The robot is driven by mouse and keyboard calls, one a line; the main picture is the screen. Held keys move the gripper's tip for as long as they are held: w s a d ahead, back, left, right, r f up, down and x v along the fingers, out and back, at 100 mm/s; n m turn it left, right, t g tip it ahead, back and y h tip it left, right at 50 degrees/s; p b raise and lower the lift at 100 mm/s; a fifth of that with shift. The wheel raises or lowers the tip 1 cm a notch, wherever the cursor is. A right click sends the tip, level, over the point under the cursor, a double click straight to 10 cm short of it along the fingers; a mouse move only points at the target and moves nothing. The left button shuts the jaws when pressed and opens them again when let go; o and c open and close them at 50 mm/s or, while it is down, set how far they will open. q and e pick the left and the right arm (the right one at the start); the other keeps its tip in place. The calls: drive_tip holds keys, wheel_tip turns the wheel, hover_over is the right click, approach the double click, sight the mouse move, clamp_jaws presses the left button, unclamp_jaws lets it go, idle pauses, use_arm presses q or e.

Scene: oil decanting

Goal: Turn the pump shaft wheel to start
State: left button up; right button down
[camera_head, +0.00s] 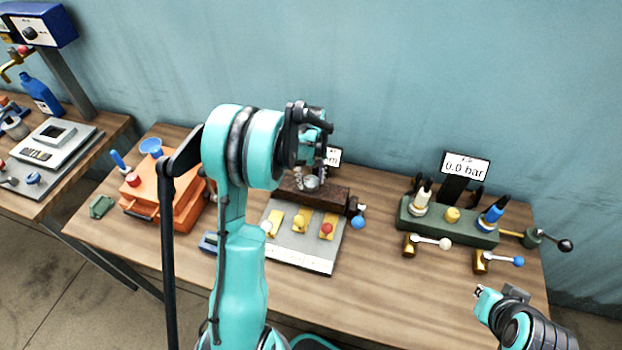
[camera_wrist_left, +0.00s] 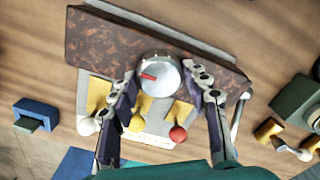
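The wheel is a round silver knob with a red mark (camera_wrist_left: 160,76), on the brown speckled block of the middle unit. In the head view the wheel (camera_head: 312,183) shows below my left gripper (camera_head: 311,173). In the left wrist view my left gripper (camera_wrist_left: 160,72) has its fingers apart, one on each side of the wheel near its rim. I cannot tell whether either finger touches it. My right gripper (camera_head: 479,291) is at the table's front right, away from the wheel; its fingers are too small to read.
The unit's grey plate (camera_head: 287,246) carries yellow tabs with white, yellow and red knobs. A blue-ended lever (camera_head: 358,221) sits at its right. An orange case (camera_head: 165,196) stands left. A green valve block (camera_head: 447,226) with a 0.0 bar display (camera_head: 466,166) stands right.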

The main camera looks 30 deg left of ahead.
use_arm(q)
drive_tip(key=shift+c, duration=0.9)
drive_tip(key=shift+n, duration=0.3)
